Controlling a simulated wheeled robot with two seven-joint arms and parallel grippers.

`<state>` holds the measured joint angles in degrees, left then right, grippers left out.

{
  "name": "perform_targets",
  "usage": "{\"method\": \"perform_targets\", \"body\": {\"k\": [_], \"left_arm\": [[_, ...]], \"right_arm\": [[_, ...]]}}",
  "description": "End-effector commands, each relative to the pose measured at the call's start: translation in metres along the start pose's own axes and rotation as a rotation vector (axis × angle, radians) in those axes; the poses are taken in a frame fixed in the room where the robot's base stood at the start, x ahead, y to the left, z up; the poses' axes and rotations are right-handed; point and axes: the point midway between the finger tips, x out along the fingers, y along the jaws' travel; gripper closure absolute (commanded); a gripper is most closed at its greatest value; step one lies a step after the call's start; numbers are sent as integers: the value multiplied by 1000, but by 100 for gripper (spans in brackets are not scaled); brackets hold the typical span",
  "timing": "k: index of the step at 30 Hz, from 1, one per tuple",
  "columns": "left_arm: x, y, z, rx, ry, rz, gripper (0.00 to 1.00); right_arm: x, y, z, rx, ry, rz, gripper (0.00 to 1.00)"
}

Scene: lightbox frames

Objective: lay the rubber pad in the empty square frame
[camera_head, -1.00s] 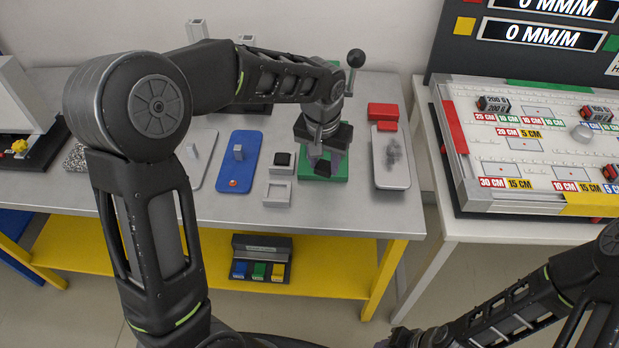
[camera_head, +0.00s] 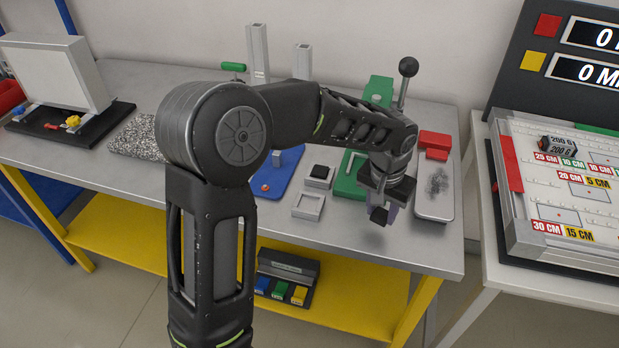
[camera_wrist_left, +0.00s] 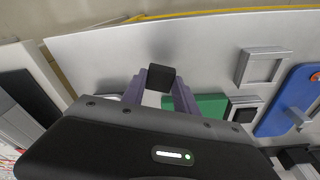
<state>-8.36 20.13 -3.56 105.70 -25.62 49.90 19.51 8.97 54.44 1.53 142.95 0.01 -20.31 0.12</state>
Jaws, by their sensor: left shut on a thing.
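The rubber pad is a small black block (camera_head: 379,215), held between the fingertips of my left gripper (camera_head: 380,208) above the front right of the grey table. In the left wrist view the pad (camera_wrist_left: 161,77) sticks out past the shut fingers (camera_wrist_left: 160,88). The empty square frame (camera_head: 296,207) is light grey and lies to the gripper's left in the head view; it also shows in the left wrist view (camera_wrist_left: 242,68). Behind it stands a similar frame (camera_head: 309,182) with a black pad inside. My right gripper is out of view.
Behind the gripper stands a green press (camera_head: 348,184) with a ball-topped lever. A grey tray (camera_head: 424,210) and red blocks (camera_head: 434,141) are at right. A blue board (camera_head: 271,189) lies left of the frames. The table's front edge is close.

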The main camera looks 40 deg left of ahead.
Motion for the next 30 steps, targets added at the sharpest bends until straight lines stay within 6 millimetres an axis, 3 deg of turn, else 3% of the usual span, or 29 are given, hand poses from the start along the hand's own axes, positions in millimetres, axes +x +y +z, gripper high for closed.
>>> {"method": "perform_targets", "body": {"k": [5,8,11,18,21,24,30], "left_arm": [[-1,-3,0,-6,0,0,100],[-5,-18,0,-36,1,-2,100],[-12,-47,2,-93,1,-7,100],[-39,-136,22,-265,2,-34,100],[-47,-160,31,-311,2,-45,100],[-51,-170,36,-331,1,-50,100],[-52,-171,36,-333,0,-51,100]], "right_arm": [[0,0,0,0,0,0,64],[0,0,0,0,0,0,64],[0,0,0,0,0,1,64],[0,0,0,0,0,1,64],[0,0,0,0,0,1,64],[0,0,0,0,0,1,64],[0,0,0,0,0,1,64]]}}
